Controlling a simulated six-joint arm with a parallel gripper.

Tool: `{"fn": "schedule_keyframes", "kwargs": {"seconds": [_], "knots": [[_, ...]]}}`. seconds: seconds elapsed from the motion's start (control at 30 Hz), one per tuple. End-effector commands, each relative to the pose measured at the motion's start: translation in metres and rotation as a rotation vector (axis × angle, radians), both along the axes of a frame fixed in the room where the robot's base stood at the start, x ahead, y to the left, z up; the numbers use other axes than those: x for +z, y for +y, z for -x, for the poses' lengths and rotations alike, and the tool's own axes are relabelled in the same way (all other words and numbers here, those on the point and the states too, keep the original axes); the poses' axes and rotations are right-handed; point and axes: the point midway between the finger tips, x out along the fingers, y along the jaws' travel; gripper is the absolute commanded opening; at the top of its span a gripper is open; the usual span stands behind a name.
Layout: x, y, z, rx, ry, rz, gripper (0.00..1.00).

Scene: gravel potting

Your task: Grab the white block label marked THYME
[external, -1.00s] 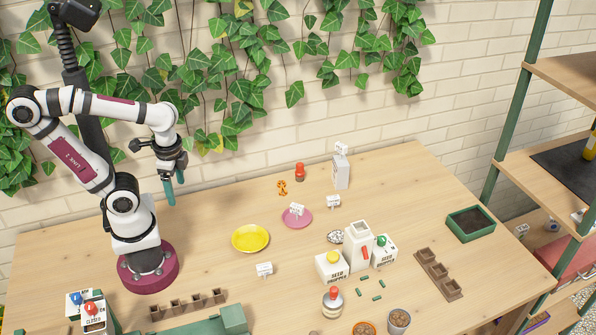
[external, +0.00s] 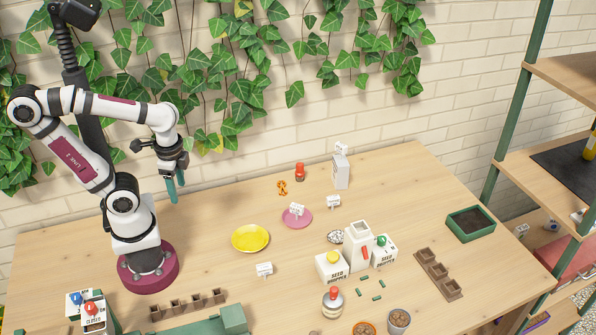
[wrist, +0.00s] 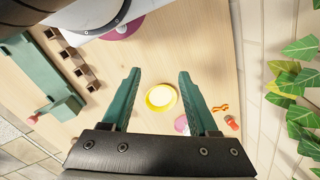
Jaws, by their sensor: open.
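Several small white block labels show in the external view, and their lettering is too small to read. One label (external: 264,269) sits on the bare table in front of the yellow plate. A second label (external: 296,209) is on the pink plate. A third label (external: 333,202) stands on the table right of that plate. A fourth label (external: 341,149) is on top of a white box at the back. I cannot tell which is THYME. My gripper (external: 175,187) is open and empty, raised at the left, away from all the labels. Its green fingers (wrist: 158,80) are spread apart in the wrist view.
The yellow plate (external: 250,238) and pink plate (external: 305,220) lie mid-table. Seed boxes (external: 331,267) and a tall white container (external: 358,243) stand right of centre. A red-capped jar (external: 299,173) is at the back. The table between my base and the yellow plate is clear.

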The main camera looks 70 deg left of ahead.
Motion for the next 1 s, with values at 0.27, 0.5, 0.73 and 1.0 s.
{"fn": "schedule_keyframes", "kwargs": {"seconds": [0.27, 0.5, 0.73, 1.0], "knots": [[-0.068, 0.029, -0.147, 0.041, -0.371, 0.023, 0.60], [-0.127, 0.028, -0.250, 0.025, -0.840, 0.252, 0.60], [-0.138, 0.029, -0.265, 0.191, -1.127, 0.462, 0.60], [-0.153, 0.026, -0.305, 0.223, -1.172, 0.490, 0.60]]}}
